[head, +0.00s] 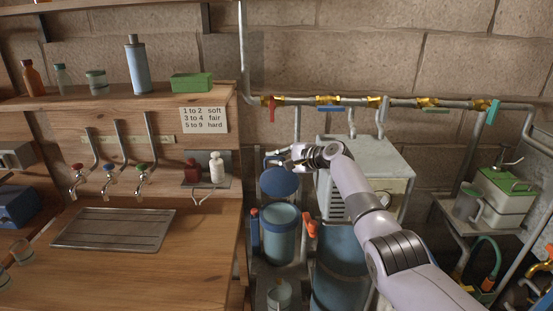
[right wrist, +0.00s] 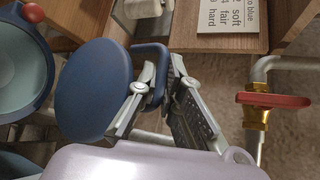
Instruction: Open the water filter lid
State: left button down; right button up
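The water filter (head: 280,240) is a teal-blue cylinder standing right of the wooden counter. Its round dark blue lid (head: 280,182) stands raised and tilted above the body, with its face toward the head camera. The filter's open top (right wrist: 14,72) shows at the left in the right wrist view, and the lid (right wrist: 95,90) is beside it. My right gripper (head: 300,155) is at the lid's upper edge. In the right wrist view its fingers (right wrist: 165,70) close around the lid's blue loop handle (right wrist: 150,50). My left gripper is in neither view.
A pipe (head: 365,101) with several coloured valves runs along the brick wall behind. A grey metal box (head: 370,155) stands right of the lid, behind my right arm. The wooden counter (head: 130,275) with taps and a drain grid is at the left. An orange-red lever (head: 310,226) sits beside the filter.

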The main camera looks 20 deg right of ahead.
jog(key=shift+o, duration=0.7)
